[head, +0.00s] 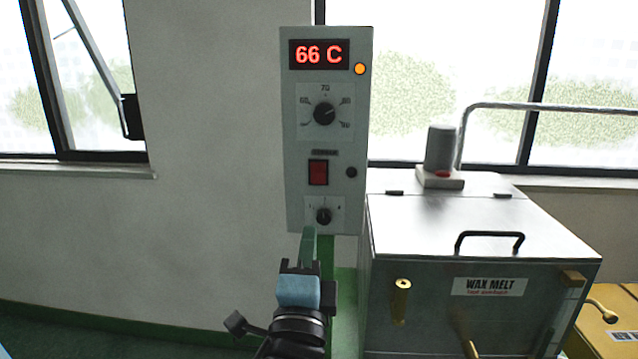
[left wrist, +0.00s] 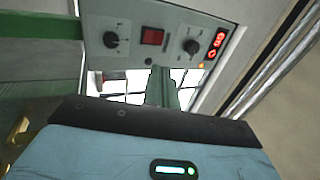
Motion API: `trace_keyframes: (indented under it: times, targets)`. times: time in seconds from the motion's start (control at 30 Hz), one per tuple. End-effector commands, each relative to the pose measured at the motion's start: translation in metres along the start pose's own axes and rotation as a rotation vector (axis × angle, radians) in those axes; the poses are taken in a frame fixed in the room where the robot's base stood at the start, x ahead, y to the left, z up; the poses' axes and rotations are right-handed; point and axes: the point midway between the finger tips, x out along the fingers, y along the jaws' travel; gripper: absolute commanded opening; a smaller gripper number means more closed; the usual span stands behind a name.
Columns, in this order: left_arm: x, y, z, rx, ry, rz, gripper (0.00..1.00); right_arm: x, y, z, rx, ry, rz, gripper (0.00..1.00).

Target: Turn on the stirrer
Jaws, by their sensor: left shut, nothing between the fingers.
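A grey control panel (head: 298,135) stands upright beside the wax tank. It carries a red rocker switch (head: 318,172), which also shows in the left wrist view (left wrist: 152,37). The label above the switch is too small to read. A small dark lamp (head: 351,172) sits right of the switch. A small black knob (head: 323,215) is below it. My left gripper (head: 309,232) is shut and empty, its fingertips just below the panel's lower edge in the head view. In the left wrist view its fingers (left wrist: 160,88) point toward the panel; contact cannot be told. My right gripper is not in view.
The display (head: 319,54) reads 66 C beside a lit orange lamp (head: 360,69), above a larger dial (head: 324,113). The metal WAX MELT tank (head: 430,300) stands right, with a lid handle (head: 489,238) and a grey cylinder (head: 440,148) on top. Left of the panel is bare wall.

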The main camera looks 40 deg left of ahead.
Motion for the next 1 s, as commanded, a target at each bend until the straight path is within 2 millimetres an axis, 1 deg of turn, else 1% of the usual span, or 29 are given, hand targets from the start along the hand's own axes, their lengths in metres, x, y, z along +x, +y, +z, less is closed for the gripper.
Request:
trace_keyframes:
  times: [0.33,0.47,0.57,1.0]
  targets:
    - [0.001,-0.001,0.000,0.000,0.000,-0.001,0.00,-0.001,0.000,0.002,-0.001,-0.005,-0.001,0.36]
    - [0.011,-0.003,0.000,0.000,0.000,-0.005,0.00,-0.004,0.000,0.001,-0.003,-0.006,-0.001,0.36]
    - [0.025,-0.004,0.000,-0.001,-0.001,-0.006,0.00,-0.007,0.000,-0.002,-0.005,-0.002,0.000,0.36]
    - [0.106,-0.005,0.001,-0.003,-0.002,-0.005,0.00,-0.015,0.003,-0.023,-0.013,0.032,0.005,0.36]
